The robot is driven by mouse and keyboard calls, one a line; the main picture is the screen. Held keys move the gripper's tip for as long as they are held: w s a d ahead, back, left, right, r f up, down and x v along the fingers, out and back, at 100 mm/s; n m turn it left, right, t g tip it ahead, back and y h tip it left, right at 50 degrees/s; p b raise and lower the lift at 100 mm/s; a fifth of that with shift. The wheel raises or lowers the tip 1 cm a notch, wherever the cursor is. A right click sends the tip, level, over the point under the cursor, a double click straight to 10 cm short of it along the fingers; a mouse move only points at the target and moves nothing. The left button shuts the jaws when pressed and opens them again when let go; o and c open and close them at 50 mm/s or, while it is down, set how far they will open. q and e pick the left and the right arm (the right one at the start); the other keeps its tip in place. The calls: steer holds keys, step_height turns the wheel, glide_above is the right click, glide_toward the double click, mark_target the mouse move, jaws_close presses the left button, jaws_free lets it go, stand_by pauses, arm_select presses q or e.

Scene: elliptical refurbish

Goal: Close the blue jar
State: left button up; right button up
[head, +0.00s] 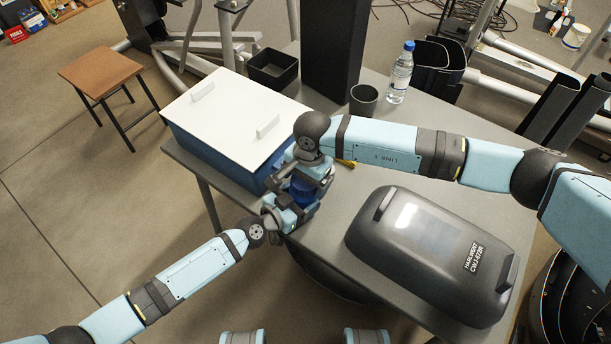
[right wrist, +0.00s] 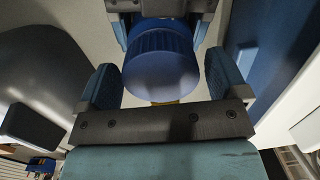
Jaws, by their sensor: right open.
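The blue jar (head: 303,190) is between my two grippers near the table's left edge, partly hidden by them. In the right wrist view, a ribbed blue lid with a smooth top (right wrist: 160,72) faces the camera; whether it is fully seated cannot be told. My right gripper (head: 312,172) is over the jar; its fingers (right wrist: 160,87) stand open on either side of the lid, with gaps. My left gripper (head: 288,212) reaches in from the lower left, and its fingers appear pressed to both sides of the jar below the lid.
A blue box with a white lid (head: 222,112) stands close beside the grippers. A dark grey case (head: 430,250) lies on the table (head: 335,222) to the right. A bottle (head: 400,75), a dark cup (head: 364,98) and a black bin (head: 272,68) stand at the back.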

steer(key=c, duration=0.9)
steer(key=m, duration=0.5)
steer(key=shift+m, duration=0.4)
steer(key=m, duration=0.4)
steer(key=o, duration=1)
steer(key=shift+r, duration=0.1)
steer(key=shift+d+r, duration=0.2)
steer(key=shift+r, duration=2)
